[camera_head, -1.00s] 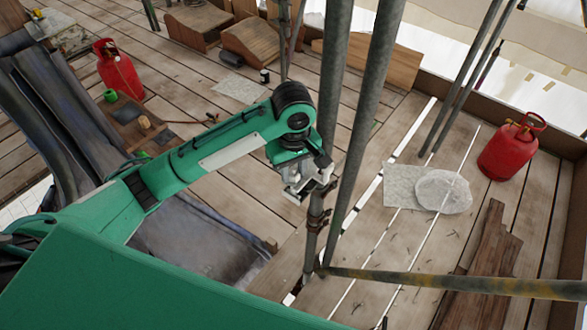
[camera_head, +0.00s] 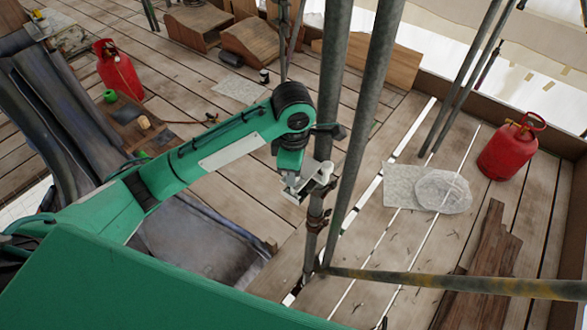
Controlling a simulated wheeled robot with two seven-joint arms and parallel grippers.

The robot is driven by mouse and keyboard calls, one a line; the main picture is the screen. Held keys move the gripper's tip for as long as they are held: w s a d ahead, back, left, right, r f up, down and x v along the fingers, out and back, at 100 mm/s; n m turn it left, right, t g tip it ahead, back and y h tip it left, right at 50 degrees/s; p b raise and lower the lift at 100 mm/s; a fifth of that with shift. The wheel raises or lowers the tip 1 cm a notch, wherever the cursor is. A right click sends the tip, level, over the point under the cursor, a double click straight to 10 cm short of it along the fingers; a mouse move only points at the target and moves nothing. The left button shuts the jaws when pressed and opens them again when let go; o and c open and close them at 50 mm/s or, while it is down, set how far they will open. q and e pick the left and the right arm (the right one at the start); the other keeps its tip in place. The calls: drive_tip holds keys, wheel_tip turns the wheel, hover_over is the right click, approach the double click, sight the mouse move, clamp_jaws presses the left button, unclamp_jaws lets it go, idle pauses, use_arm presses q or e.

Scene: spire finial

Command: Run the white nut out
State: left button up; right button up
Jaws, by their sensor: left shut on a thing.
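My left gripper (camera_head: 311,187) is at the end of the green arm that comes in from the left. It is beside the near grey scaffold pole (camera_head: 333,85), above a rusty coupler (camera_head: 316,222) on that pole. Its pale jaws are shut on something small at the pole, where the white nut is. The nut itself is too small and too covered by the jaws to make out. My right gripper is not in view.
A second pole (camera_head: 371,120) leans close on the right of the gripper. A rusty horizontal tube (camera_head: 450,284) runs right from the poles' foot. Red gas bottles (camera_head: 507,150) and a plastic-wrapped bundle (camera_head: 443,191) stand clear on the plank deck.

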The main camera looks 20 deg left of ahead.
use_arm(q)
drive_tip(key=shift+a+r+n, duration=0.1)
drive_tip(key=shift+n, duration=1)
drive_tip(key=o, duration=1)
drive_tip(key=shift+c, duration=0.2)
